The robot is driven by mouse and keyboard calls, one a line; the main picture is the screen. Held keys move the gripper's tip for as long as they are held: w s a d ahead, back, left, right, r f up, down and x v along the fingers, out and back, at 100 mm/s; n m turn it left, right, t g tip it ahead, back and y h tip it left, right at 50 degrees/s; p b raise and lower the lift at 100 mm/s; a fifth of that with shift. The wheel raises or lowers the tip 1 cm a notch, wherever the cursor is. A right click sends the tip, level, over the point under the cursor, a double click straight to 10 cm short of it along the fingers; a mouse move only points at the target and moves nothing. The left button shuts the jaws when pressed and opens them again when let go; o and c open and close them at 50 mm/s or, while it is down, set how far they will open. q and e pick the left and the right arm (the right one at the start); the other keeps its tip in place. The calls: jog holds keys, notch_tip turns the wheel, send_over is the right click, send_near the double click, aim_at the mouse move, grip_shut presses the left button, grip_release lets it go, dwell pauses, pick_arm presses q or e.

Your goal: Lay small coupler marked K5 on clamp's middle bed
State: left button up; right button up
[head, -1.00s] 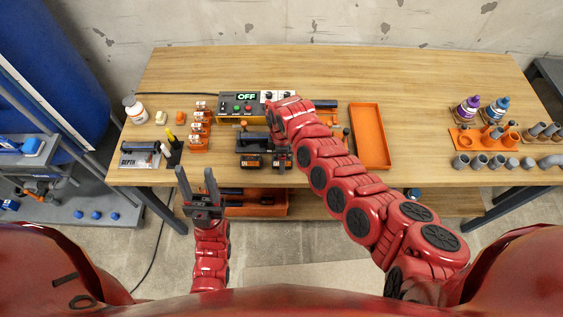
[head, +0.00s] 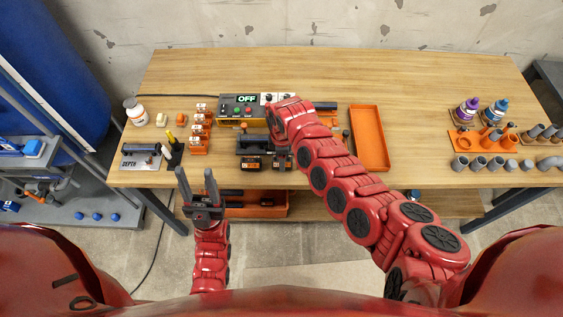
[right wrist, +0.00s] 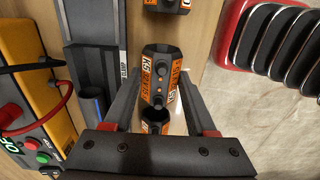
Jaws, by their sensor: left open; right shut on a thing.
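The small coupler marked K5 (right wrist: 158,78) is black with orange labels and has an open round end. My right gripper (right wrist: 160,76) is shut on it, with one finger on each side. In the head view my right forearm covers most of that gripper; the coupler (head: 281,160) shows only in part, near the bench's front. A long dark fixture (right wrist: 92,70), apparently lettered CLAMP, lies beside the coupler; it also shows in the head view (head: 250,144). I cannot make out its separate beds. My left gripper (head: 198,187) is open and empty in front of the bench.
Another black and orange block (head: 251,163) sits left of the coupler. A control box (head: 240,107) reading OFF stands behind the fixture. An orange tray (head: 369,138) is to the right. Small parts (head: 200,130) and a pen cup (head: 173,156) stand left.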

jog(key=shift+r+p, duration=1.2)
jog(key=shift+r, duration=0.05)
notch_tip(320, 180, up, 2)
jog(key=shift+r+p, duration=0.1)
jog(key=shift+p, duration=1)
